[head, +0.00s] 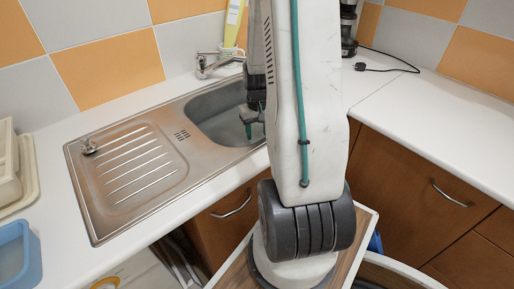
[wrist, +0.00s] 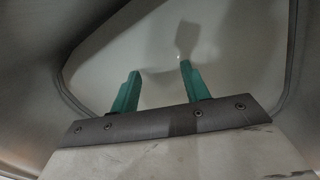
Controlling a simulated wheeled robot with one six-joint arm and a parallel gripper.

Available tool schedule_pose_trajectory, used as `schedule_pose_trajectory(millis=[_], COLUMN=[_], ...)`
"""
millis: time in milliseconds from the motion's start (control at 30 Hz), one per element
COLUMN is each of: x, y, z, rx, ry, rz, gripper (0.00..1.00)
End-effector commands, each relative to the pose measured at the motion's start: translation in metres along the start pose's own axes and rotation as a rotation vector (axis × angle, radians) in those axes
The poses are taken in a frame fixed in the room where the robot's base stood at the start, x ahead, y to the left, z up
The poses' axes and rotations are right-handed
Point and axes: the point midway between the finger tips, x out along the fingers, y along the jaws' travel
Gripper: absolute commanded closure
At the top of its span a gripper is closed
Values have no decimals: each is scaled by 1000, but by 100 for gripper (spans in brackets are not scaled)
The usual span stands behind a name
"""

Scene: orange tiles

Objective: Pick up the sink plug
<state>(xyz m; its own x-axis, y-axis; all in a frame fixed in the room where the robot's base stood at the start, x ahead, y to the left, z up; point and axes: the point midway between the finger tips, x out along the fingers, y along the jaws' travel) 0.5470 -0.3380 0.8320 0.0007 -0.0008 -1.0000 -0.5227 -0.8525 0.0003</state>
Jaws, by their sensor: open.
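A small round metal piece with a raised knob, which looks like the sink plug (head: 88,147), lies on the left end of the metal draining board (head: 130,196). My gripper (head: 250,131) is over the sink basin (head: 208,118), well to the right of that piece. In the wrist view my gripper (wrist: 158,68) has its two green fingers apart with nothing between them. The grey basin floor (wrist: 155,45) fills the space beyond them, with a shadow on it. No plug shows in the wrist view. My arm hides the right part of the basin.
The tap (head: 212,62) stands behind the basin, with a yellow bottle (head: 234,22) near it. A blue tub (head: 18,254) and a cream rack (head: 15,170) stand at the left. A black cable (head: 395,66) lies on the right worktop, which is otherwise largely clear.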

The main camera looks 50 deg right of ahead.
Motion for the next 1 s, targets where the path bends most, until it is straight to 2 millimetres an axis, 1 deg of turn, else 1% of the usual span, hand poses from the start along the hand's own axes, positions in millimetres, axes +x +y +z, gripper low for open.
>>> schedule_pose_trajectory(millis=[33,100,200,300,500,567,600,667,700,933,1000], x=[10,20,31,35,35,35,35,35,35,35,32], y=[-2,-2,-2,-2,-2,-2,-2,-2,-2,-2,-2], z=[3,4,4,4,3,3,3,3,3,3,3], rx=[-1,0,0,0,0,0,0,0,0,0,0], ry=[-5,-4,-3,-2,-1,-1,-1,-1,-1,-1,1], rz=[-1,-1,-1,0,0,0,0,0,0,0,0], gripper=[54,54,54,54,54,70,82,98,100,100,100])
